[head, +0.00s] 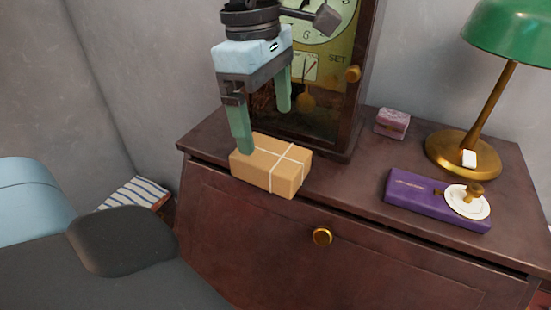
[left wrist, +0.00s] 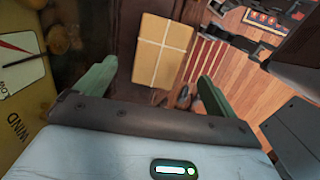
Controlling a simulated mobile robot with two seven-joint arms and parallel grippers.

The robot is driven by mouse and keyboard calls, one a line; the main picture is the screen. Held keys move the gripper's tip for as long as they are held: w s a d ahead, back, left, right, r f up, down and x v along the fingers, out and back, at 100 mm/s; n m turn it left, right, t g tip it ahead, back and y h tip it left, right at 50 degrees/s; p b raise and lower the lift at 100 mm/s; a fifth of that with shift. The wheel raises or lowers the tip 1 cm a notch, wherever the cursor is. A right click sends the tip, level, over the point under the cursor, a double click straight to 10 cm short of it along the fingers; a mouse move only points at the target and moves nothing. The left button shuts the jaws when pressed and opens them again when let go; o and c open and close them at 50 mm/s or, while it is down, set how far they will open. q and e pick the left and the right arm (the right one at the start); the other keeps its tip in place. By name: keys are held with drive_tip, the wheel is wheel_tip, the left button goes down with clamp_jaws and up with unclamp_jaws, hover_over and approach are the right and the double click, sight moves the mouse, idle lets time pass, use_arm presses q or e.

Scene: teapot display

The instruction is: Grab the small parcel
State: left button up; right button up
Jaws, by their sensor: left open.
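The small parcel (head: 270,166) is a brown box tied with white string. It lies on the dark wooden cabinet top (head: 345,177), at the front edge, left of centre. In the left wrist view the parcel (left wrist: 161,50) lies beyond and between the fingers. My left gripper (head: 265,130) is open and points down above the parcel. In the head view one green finger overlaps the parcel's back left corner; I cannot tell whether it touches. The left gripper also shows in the left wrist view (left wrist: 150,85), with nothing between its fingers. My right gripper is not in view.
A tall clock (head: 330,75) stands just behind the parcel, close to my left gripper. The cabinet's middle front is clear.

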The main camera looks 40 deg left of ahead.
sight(270, 153)
use_arm(q)
drive_tip(key=shift+s+f, duration=0.1)
drive_tip(key=shift+d+f, duration=0.1)
drive_tip(key=shift+f, duration=0.25)
drive_tip(key=shift+w+d+f+p, duration=0.1)
drive_tip(key=shift+d+f+p, duration=0.05)
drive_tip(key=shift+f, duration=1.55)
drive_tip(key=shift+w+d+f+p, duration=0.1)
drive_tip(key=shift+f+p, duration=0.05)
drive_tip(key=shift+f, duration=1.55)
drive_tip(key=c, duration=1.2)
drive_tip(key=shift+r, duration=0.15)
wheel_tip(270, 153, up, 28)
drive_tip(key=p, duration=0.1)
